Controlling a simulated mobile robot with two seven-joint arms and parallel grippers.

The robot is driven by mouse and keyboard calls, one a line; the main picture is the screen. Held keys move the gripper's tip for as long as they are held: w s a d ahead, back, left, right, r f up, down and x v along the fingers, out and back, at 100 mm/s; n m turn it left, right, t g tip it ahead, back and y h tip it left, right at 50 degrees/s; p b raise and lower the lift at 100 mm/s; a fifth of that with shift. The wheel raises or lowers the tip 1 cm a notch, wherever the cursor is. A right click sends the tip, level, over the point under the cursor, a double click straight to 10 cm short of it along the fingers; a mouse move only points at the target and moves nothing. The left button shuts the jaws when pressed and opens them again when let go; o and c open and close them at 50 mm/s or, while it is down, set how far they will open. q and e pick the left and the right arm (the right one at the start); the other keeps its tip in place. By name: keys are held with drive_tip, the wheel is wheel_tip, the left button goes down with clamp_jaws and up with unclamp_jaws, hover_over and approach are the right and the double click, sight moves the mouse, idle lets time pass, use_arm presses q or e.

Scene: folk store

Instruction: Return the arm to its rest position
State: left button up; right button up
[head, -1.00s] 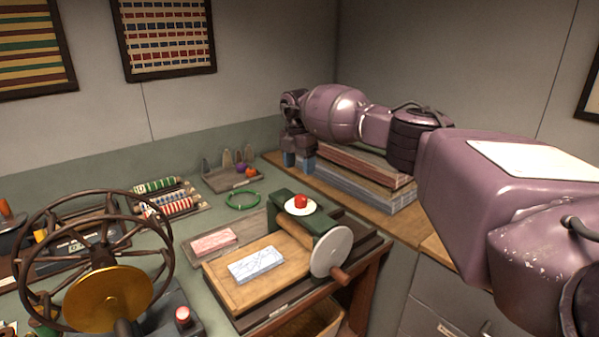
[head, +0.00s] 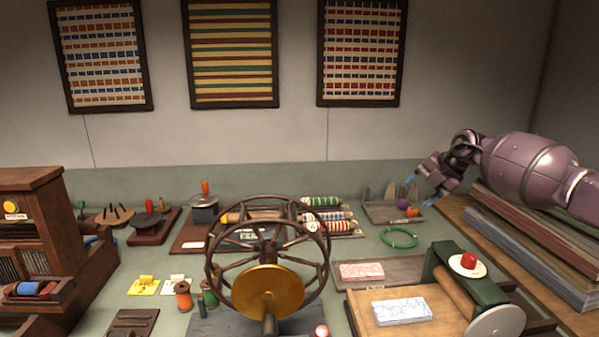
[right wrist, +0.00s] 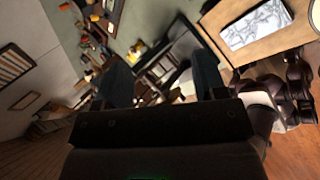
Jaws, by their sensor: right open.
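My right arm comes in from the right in the head view. Its gripper (head: 417,187) is raised over the right part of the green worktop (head: 368,260), near the small tray with an orange and a purple ball. Its blue-tipped fingers are apart with nothing between them. In the right wrist view the two dark blue fingers (right wrist: 158,80) are also spread and empty, with the worktop and a printed block (right wrist: 254,22) beyond them. My left gripper is not in view.
A spoked wheel (head: 268,290) stands at the front middle. A small press (head: 455,290) with a red knob is at the front right. Stacked boards (head: 540,245) lie below my right arm. A wooden cabinet (head: 30,230) stands at the left. A green ring (head: 399,238) lies flat.

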drive_tip(key=a+r+n+t+y, duration=0.25)
drive_tip(key=a+y, duration=0.45)
drive_tip(key=a, duration=0.8)
drive_tip(key=s+a+f+m+t+y, duration=0.2)
drive_tip(key=s+a+f+m+t, duration=0.1)
drive_tip(key=s+a+m+t, duration=0.3)
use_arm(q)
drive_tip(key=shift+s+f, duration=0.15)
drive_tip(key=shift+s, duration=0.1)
use_arm(e)
drive_tip(key=s+d+f+m+h, duration=0.4)
drive_tip(key=s+f+m, duration=0.3)
drive_tip(key=s+f, duration=0.5)
drive_tip(key=s+d+f+m+g+h, duration=0.1)
drive_tip(key=s+d+f+m+h, duration=0.4)
drive_tip(key=s+f, duration=0.7)
drive_tip(key=s+d+f+m+g+h, duration=0.1)
drive_tip(key=s+d+f+m+h, duration=0.4)
drive_tip(key=s, duration=1.2)
drive_tip(key=d+f+m, duration=0.3)
drive_tip(key=f+m, duration=0.3)
drive_tip(key=f, duration=0.2)
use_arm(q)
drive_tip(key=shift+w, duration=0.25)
use_arm(e)
drive_tip(key=shift+f, duration=0.1)
